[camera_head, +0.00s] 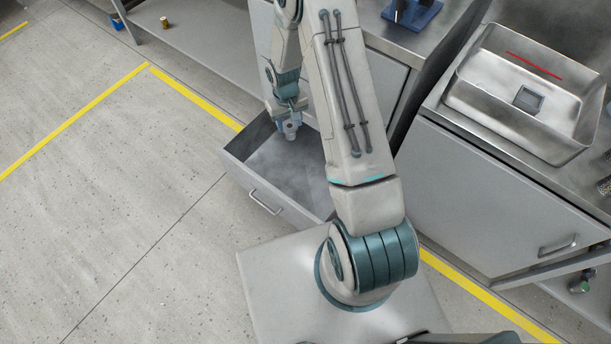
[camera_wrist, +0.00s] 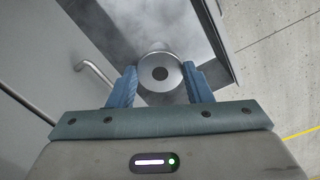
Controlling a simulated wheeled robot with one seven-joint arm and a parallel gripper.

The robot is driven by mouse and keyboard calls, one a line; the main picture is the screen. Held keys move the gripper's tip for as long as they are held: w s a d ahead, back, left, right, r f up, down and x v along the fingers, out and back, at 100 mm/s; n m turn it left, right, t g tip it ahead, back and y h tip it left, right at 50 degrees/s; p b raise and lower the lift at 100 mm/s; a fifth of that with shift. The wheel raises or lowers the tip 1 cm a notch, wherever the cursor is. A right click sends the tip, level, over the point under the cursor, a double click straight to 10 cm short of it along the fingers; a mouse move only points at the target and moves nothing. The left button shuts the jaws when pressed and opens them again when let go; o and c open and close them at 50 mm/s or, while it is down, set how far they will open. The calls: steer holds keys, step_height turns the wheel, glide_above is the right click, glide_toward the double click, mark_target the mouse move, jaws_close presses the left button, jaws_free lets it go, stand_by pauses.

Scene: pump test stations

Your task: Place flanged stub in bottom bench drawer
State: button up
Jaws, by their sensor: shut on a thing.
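The flanged stub (camera_wrist: 160,73) is a round grey metal piece with a dark centre hole, seen end-on in the wrist view. My gripper (camera_wrist: 161,84) has its blue fingers shut on it, one on each side. In the head view my gripper (camera_head: 289,122) points down over the open bottom bench drawer (camera_head: 237,177), near its back left part. The stub shows there only as a small grey shape (camera_head: 290,131) under the fingers. The drawer is pulled out, and its visible floor is bare and grey. My arm hides its right part.
A steel sink basin (camera_head: 570,150) with a red strip stands on the right bench, above a closed door with a handle (camera_head: 558,246). A blue fixture (camera_head: 412,12) sits on the bench top. A low shelf (camera_head: 190,30) holds a small brass part (camera_head: 164,22). Open floor lies left.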

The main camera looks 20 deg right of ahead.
steer(key=shift+n, duration=0.5)
steer(key=f+b, duration=0.7)
steer(key=f, duration=0.6)
steer(key=w+f+b, duration=0.1)
steer(key=f+b, duration=0.6)
steer(key=f, duration=0.6)
steer(key=w+f+b, duration=0.1)
steer(key=f+b, duration=0.6)
steer(key=f, duration=0.6)
steer(key=shift+w+a+f, duration=0.15)
steer(key=shift+w+a, duration=0.05)
steer(key=shift+a, duration=0.05)
steer(key=shift+f+b, duration=0.2)
steer(key=shift+b, duration=0.2)
steer(key=o, duration=1.2)
steer(key=shift+c, duration=0.2)
steer(key=shift+r, duration=0.1)
